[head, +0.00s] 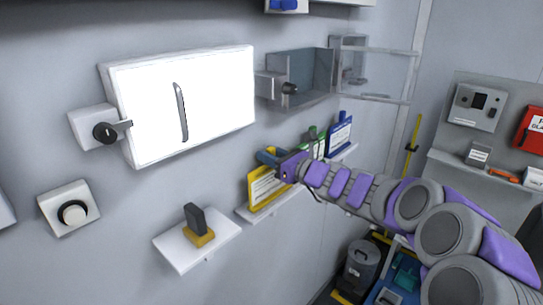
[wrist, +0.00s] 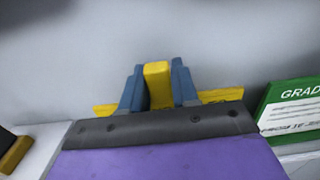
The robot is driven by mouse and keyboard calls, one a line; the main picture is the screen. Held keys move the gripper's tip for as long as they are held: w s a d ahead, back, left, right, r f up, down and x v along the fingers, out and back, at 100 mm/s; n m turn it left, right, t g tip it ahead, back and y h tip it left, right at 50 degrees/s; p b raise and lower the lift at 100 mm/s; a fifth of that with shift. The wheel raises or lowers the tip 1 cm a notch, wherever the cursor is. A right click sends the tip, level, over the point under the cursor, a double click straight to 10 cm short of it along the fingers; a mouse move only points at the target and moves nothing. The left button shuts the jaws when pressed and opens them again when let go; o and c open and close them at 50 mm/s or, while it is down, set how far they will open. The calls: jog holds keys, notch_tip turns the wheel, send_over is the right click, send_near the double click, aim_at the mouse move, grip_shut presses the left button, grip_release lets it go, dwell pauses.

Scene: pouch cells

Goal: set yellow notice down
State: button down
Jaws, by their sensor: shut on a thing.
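The yellow notice (head: 262,190) is a yellow-framed card with a white printed face, at the left end of a narrow white shelf (head: 258,209) on the wall. My gripper (head: 270,157) is at its top edge, reaching in from the right. In the wrist view, the blue fingers of my gripper (wrist: 159,85) are shut on the yellow tab of the yellow notice (wrist: 157,82). The rest of the notice is mostly hidden behind my gripper there. I cannot tell whether its lower edge touches the shelf.
A green notice (head: 316,142), also seen in the wrist view (wrist: 292,108), and a blue notice (head: 340,133) stand farther right. A small shelf (head: 175,252) with a black and yellow block (head: 196,224) is to the left. A white cabinet (head: 215,100) and an open clear box (head: 385,75) are above.

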jog(key=c, duration=0.8)
grip_release()
jog(key=shift+a+f, duration=0.1)
jog(key=shift+a, duration=0.25)
jog(key=shift+c, duration=0.2)
jog(key=shift+d, duration=0.4)
jog(key=shift+s+d+r, duration=0.15)
jog(key=shift+d+r, duration=0.05)
jog(key=shift+d, duration=0.05)
jog(key=p+v, duration=0.1)
jog(key=v, duration=1)
jog(key=shift+s+p, duration=0.2)
jog(key=shift+p, duration=0.15)
